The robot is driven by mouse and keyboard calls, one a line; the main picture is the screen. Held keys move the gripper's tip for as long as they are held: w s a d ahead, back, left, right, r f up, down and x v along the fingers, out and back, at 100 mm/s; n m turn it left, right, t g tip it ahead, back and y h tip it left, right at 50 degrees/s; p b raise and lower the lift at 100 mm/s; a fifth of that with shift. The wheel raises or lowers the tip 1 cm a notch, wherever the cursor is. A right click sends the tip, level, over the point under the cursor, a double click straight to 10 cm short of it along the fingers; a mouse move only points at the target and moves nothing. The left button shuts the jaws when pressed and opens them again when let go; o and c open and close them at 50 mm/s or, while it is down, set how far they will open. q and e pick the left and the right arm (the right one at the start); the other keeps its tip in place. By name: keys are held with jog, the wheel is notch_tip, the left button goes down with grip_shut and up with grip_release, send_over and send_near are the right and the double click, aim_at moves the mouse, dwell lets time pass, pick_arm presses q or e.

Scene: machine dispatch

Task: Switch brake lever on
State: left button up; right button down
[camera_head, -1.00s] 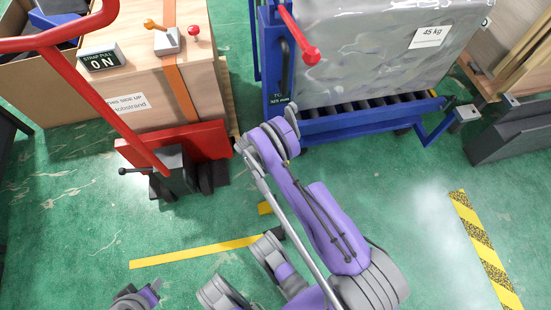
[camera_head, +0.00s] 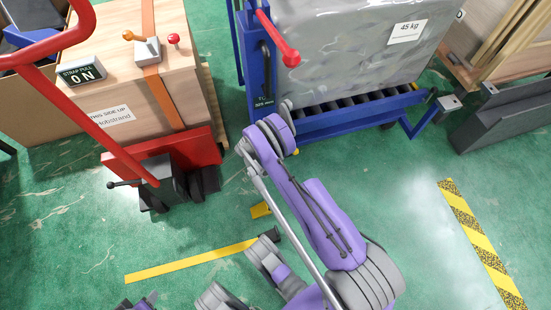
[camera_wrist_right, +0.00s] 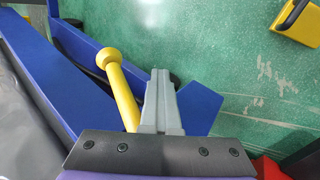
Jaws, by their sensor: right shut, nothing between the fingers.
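The brake lever (camera_wrist_right: 121,92) is a yellow rod with a round knob, seen in the right wrist view beside the blue trolley frame (camera_wrist_right: 48,82). My right gripper (camera_wrist_right: 160,78) has its grey fingers shut and empty. It is just right of the lever in that view, with a narrow gap at the knob; contact lower down cannot be told. In the head view my right arm reaches to the lower left corner of the blue trolley (camera_head: 340,128), and its gripper is hidden there. My left gripper is not in view.
The trolley carries a grey wrapped load (camera_head: 345,50) and has a red-knobbed lever (camera_head: 287,52). A red pallet jack (camera_head: 160,150) with a wooden crate (camera_head: 115,75) stands at left. A dark ramp-like piece (camera_head: 505,115) lies at right. Green floor is open in front.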

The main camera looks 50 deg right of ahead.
jog(key=shift+s+d+r, duration=0.15)
jog(key=shift+d+r, duration=0.3)
jog(key=shift+d, duration=0.3)
jog(key=shift+d+r, duration=0.15)
jog(key=a+p+v, duration=0.1)
jog(key=p+v, duration=0.1)
jog(key=v, duration=0.9)
jog(key=shift+f+p, duration=0.3)
jog(key=shift+f, duration=0.1)
jog(key=shift+a, duration=0.15)
